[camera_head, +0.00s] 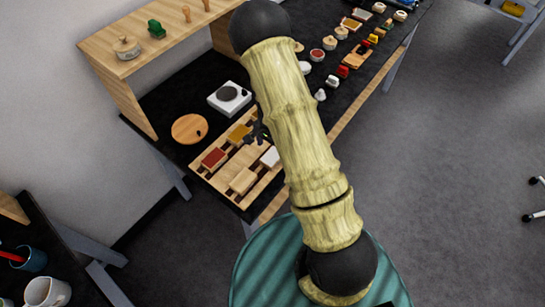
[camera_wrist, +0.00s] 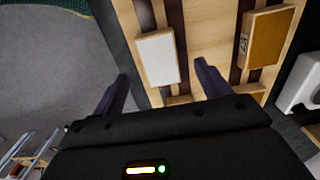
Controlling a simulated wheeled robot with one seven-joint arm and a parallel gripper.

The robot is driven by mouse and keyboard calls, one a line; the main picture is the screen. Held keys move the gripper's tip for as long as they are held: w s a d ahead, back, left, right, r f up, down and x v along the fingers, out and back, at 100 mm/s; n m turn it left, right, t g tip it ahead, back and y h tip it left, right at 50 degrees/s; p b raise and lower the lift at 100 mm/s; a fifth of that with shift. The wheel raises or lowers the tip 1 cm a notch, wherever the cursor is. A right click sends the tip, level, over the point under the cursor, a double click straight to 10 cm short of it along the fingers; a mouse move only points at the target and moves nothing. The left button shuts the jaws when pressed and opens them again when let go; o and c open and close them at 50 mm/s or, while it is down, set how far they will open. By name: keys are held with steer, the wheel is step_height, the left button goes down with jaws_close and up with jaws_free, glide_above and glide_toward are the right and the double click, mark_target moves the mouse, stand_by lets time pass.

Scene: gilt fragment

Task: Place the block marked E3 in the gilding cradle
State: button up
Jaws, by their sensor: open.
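Several blocks rest on a slatted wooden rack (camera_head: 205,172) on the black table. They are a red-topped block (camera_head: 213,158), an ochre-topped block (camera_head: 238,133), a white-topped block (camera_head: 270,157) and a plain tan block (camera_head: 242,181). In the wrist view the ochre-topped block (camera_wrist: 270,38) has a small dark mark on its side, too small to read surely. The white-topped block (camera_wrist: 157,57) appears between the fingertips of my gripper (camera_wrist: 161,72), which is open and empty. In the head view my gripper (camera_head: 258,134) is partly hidden by my arm. I cannot tell which thing is the gilding cradle.
A round wooden board (camera_head: 189,128) and a white device with a dark disc (camera_head: 229,97) stand behind the rack. A wooden shelf (camera_head: 150,60) rises at the back left. Many small items, including a red one (camera_head: 343,71), line the table's far end.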

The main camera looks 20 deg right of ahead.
mark_target(272, 156)
steer(key=shift+f+p, duration=1.1)
steer(key=shift+f, duration=1.5)
steer(key=c, duration=1.2)
steer(key=shift+r, duration=0.1)
step_height(272, 156, up, 10)
steer(key=shift+f+b, duration=0.1)
steer(key=shift+b, duration=1.1)
